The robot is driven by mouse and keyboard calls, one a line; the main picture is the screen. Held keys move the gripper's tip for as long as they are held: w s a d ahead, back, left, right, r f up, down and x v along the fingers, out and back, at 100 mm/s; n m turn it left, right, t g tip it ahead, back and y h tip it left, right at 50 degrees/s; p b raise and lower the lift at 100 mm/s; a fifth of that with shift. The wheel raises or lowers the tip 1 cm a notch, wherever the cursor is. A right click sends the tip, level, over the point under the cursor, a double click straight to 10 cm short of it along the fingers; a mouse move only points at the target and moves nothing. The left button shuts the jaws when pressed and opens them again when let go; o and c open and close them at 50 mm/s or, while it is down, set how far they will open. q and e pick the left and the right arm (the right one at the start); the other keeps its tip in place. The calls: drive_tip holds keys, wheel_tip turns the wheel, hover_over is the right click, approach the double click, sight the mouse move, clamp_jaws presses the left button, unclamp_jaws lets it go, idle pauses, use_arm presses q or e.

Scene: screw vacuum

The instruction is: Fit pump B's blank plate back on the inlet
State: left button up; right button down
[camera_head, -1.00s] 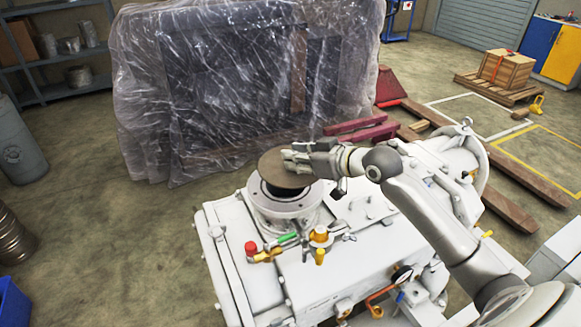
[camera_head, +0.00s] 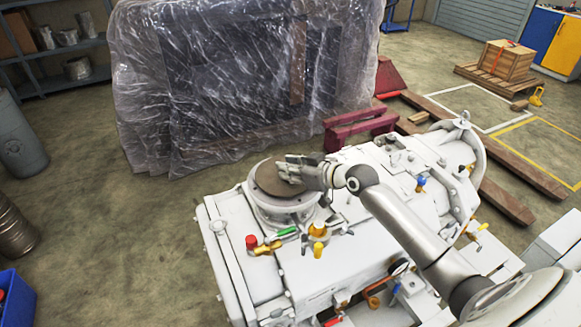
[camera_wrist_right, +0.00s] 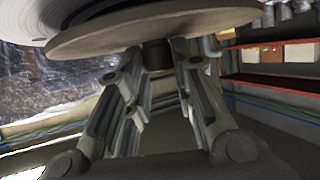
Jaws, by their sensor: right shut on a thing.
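The blank plate (camera_head: 270,181) is a flat brown disc. In the head view it lies over the round white inlet flange (camera_head: 290,211) on top of the white pump (camera_head: 345,255). The flange shows as a ring around the plate's near side. My right gripper (camera_head: 290,169) is shut on the plate from its right side. In the right wrist view the plate (camera_wrist_right: 150,28) spans the top above the fingers (camera_wrist_right: 155,62), which close on a dark stub under it. Whether the plate touches the flange is hard to tell. My left gripper is not in view.
Beside the inlet are a red knob (camera_head: 251,241), a green handle (camera_head: 286,231) and a yellow-capped fitting (camera_head: 318,230). A plastic-wrapped crate (camera_head: 240,80) stands behind the pump. Maroon supports (camera_head: 355,128) stand behind right. The floor at left is mostly clear.

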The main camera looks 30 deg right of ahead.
drive_tip(key=shift+f+b, duration=0.4)
drive_tip(key=shift+f, duration=0.05)
drive_tip(key=c, duration=1.2)
unclamp_jaws()
drive_tip(key=shift+c, duration=0.2)
drive_tip(key=shift+s+r+p, duration=0.1)
drive_tip(key=shift+r+p, duration=0.55)
drive_tip(key=shift+r, duration=0.1)
drive_tip(key=b+v, duration=0.3)
drive_tip(key=v, duration=0.8)
drive_tip(key=shift+s, duration=0.45)
drive_tip(key=shift+d, duration=0.15)
drive_tip(key=shift+f, duration=0.1)
